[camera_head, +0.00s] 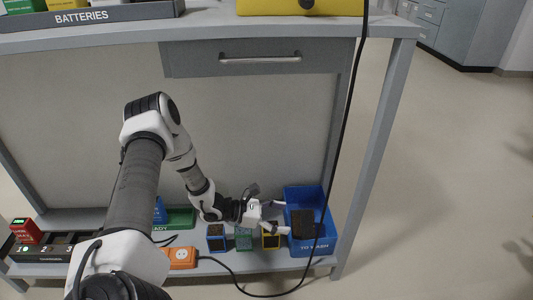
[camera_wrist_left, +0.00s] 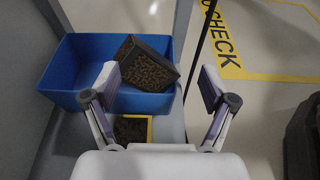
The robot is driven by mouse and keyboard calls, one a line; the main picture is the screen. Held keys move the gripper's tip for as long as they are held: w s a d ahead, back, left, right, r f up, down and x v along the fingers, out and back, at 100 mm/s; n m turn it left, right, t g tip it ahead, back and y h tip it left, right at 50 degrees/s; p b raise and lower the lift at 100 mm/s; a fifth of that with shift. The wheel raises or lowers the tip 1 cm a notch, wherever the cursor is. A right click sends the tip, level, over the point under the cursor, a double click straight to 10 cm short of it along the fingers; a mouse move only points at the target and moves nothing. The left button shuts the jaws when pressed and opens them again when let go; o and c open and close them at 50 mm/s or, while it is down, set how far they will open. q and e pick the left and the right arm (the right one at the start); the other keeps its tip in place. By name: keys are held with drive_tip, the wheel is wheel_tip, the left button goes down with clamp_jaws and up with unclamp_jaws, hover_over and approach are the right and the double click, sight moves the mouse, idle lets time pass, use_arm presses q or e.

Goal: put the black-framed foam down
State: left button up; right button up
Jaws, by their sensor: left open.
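The black-framed foam (camera_head: 302,224) is a dark block with a brown speckled face. It is in the blue bin (camera_head: 318,195) marked TO WASH on the low shelf, and it looks tilted there. In the left wrist view the foam (camera_wrist_left: 148,66) lies beyond my fingertips, nearer the left finger, inside the blue bin (camera_wrist_left: 75,75). My left gripper (camera_head: 284,217) is open at the bin's left side, with its fingers pointing at the foam. I cannot tell whether a finger touches it. My right gripper is out of view.
Blue-framed (camera_head: 216,238), green-framed (camera_head: 243,239) and yellow-framed (camera_head: 270,237) foams stand left of the bin. A black cable (camera_head: 340,130) hangs in front of the shelf. An orange socket box (camera_head: 181,258) and a green tray (camera_head: 181,217) are further left. The table top is above.

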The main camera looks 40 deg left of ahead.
use_arm(q)
drive_tip(key=p+v, duration=0.2)
drive_tip(key=v, duration=0.4)
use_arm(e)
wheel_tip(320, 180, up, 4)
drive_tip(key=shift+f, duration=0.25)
